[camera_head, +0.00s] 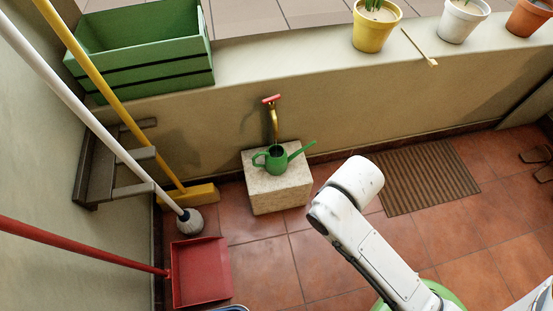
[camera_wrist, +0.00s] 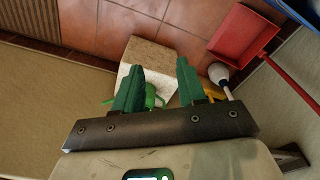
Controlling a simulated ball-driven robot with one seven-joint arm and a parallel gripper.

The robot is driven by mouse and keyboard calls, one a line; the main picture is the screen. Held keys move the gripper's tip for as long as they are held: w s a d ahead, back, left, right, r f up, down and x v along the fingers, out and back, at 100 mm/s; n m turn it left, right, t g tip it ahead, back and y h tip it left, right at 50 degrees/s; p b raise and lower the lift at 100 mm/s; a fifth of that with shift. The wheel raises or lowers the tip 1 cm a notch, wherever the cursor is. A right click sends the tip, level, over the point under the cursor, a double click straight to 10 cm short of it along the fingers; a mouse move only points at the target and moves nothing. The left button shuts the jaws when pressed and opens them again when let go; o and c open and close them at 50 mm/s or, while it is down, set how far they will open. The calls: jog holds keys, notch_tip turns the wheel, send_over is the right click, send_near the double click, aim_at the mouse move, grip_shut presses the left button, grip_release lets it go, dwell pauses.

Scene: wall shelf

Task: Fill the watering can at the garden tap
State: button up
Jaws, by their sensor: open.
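The green watering can (camera_head: 275,160) stands upright on a pale stone block (camera_head: 279,194) against the low wall, its spout pointing right. The brass garden tap (camera_head: 273,124) with a red handle (camera_head: 271,99) sticks out of the wall just above the can. No water stream shows. In the wrist view my gripper (camera_wrist: 160,66) is open, its two green fingers apart with nothing between them. Beyond the fingers, the watering can (camera_wrist: 150,94) is partly hidden by them. My gripper does not show clearly in the head view, where my white arm reaches up right of the block.
A yellow broom (camera_head: 190,196), a white-handled brush (camera_head: 190,222) and a red dustpan (camera_head: 200,272) crowd the left. A green crate (camera_head: 150,73) and potted plants, including a yellow pot (camera_head: 372,32), stand on the wall. A brown mat (camera_head: 425,177) lies at right.

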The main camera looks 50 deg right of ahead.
jog(key=shift+o, duration=0.2)
jog(key=shift+o, duration=0.8)
jog(key=shift+w, duration=0.15)
jog(key=o, duration=0.6)
jog(key=w+f+t, duration=0.3)
jog(key=w+t, duration=0.1)
jog(key=w, duration=0.5)
jog(key=shift+w+d, duration=0.35)
jog(key=shift+w, duration=0.05)
jog(key=shift+o, duration=0.8)
jog(key=w+d+m+t, duration=0.1)
jog(key=w+t, duration=0.3)
jog(key=w, duration=0.4)
jog(key=shift+w+d+f+t+p, duration=0.15)
jog(key=shift+d+t+p, duration=0.2)
jog(key=shift+d, duration=0.45)
jog(key=m+t+h, duration=0.3)
jog(key=t+h, duration=0.3)
jog(key=t, duration=0.1)
send_near(272, 100)
jog(key=x, duration=1)
jog(key=shift+w+d, duration=0.2)
jog(key=shift+w, duration=0.1)
jog(key=shift+p, duration=0.35)
jog(key=c, duration=1)
